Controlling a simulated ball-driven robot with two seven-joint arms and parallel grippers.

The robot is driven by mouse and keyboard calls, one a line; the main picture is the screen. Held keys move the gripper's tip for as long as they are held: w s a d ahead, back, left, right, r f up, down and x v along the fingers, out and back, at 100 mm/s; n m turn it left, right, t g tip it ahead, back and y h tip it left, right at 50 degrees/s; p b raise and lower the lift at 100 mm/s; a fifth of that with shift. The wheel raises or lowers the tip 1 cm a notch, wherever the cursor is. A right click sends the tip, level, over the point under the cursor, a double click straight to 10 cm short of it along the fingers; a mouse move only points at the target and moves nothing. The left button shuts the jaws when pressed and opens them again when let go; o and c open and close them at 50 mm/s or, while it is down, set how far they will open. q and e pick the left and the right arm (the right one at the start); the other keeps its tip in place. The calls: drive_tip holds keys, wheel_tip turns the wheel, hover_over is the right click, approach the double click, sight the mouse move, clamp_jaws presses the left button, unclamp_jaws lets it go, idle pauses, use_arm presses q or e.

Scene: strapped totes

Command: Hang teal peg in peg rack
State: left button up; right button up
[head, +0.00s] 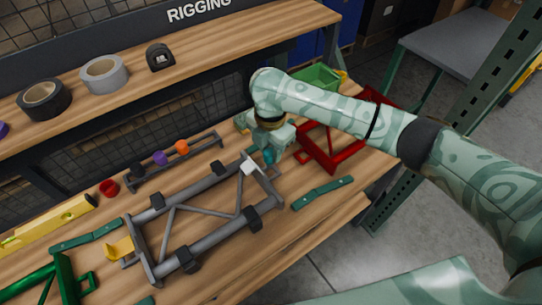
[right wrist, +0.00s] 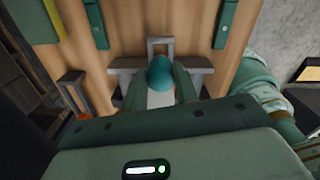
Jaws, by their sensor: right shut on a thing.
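A teal peg with a rounded end (right wrist: 160,72) is between the fingers of my right gripper (right wrist: 160,88), which is shut on it. In the head view the right gripper (head: 268,150) points down over the workbench, and a little teal of the peg (head: 269,158) shows at its tip. The peg rack (head: 178,167) is a low grey rail left of the gripper. It carries black, purple (head: 160,158) and orange (head: 182,147) pegs. The gripper and teal peg are apart from the rack, near the far right corner of a grey frame. My left gripper is not in view.
The large grey tube frame (head: 208,208) lies in front of the rack. A red frame (head: 335,158) and green bin (head: 317,78) are to the right. A red cup-like piece (head: 108,187) is left of the rack. A shelf with tape rolls (head: 103,74) overhangs behind.

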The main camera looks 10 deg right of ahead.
sight(271, 151)
wheel_tip(271, 151, up, 5)
drive_tip(key=shift+f+p, duration=0.2)
drive_tip(key=shift+p, duration=0.8)
wheel_tip(271, 151, up, 5)
drive_tip(key=p, duration=0.5)
drive_tip(key=shift+f, duration=0.3)
